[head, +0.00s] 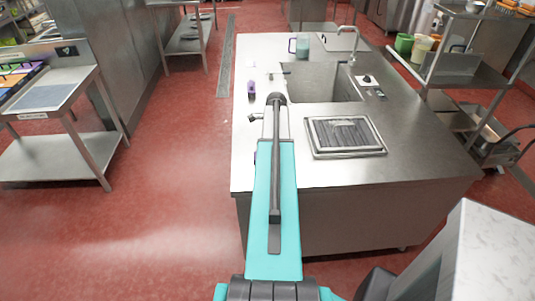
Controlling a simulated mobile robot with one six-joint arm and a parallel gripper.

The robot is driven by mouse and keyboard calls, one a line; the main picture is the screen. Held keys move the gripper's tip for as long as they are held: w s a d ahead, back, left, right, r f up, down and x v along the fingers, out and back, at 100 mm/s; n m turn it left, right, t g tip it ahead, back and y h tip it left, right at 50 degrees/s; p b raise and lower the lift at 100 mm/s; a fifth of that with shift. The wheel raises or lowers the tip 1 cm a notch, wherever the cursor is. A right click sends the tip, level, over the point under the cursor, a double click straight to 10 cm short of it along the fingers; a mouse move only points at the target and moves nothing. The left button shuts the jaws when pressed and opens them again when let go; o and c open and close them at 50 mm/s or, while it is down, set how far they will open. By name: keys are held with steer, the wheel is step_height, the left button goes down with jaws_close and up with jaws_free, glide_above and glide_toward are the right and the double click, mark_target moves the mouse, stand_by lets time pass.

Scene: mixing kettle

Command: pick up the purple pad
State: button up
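A small purple item (251,87) stands near the left edge of the steel counter, left of the sink; it is too small to tell whether it is the pad. A second dark purple patch (256,157) peeks out at the left side of my teal arm, mostly hidden by it, and I cannot tell what it is. My arm reaches forward over the counter's left part.
A side table (85,145) stands left and a shelf cart (455,68) right. The red floor (170,190) left of the counter is clear.

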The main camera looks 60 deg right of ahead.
steer(key=shift+f, duration=0.35)
stand_by(0.3)
steer(key=c, duration=1.2)
steer(key=shift+o, duration=0.2)
steer(key=shift+r, duration=0.15)
steer(key=shift+r+b, duration=0.8)
steer(key=shift+r, duration=0.6)
steer(key=shift+s+a+r, duration=0.15)
steer(key=shift+s+a, duration=0.05)
steer(key=shift+a, duration=0.05)
steer(key=s+a+b, duration=0.1)
steer(key=s+a, duration=0.2)
steer(key=s, duration=0.1)
steer(key=s+a+r+b, duration=0.1)
steer(key=s+a+b, duration=0.1)
steer(key=s+a, duration=0.1)
steer(key=s+a+b, duration=0.1)
steer(key=s+a, duration=0.3)
steer(key=shift+s+r, duration=0.3)
steer(key=shift+s, duration=0.1)
steer(key=shift+d, duration=0.1)
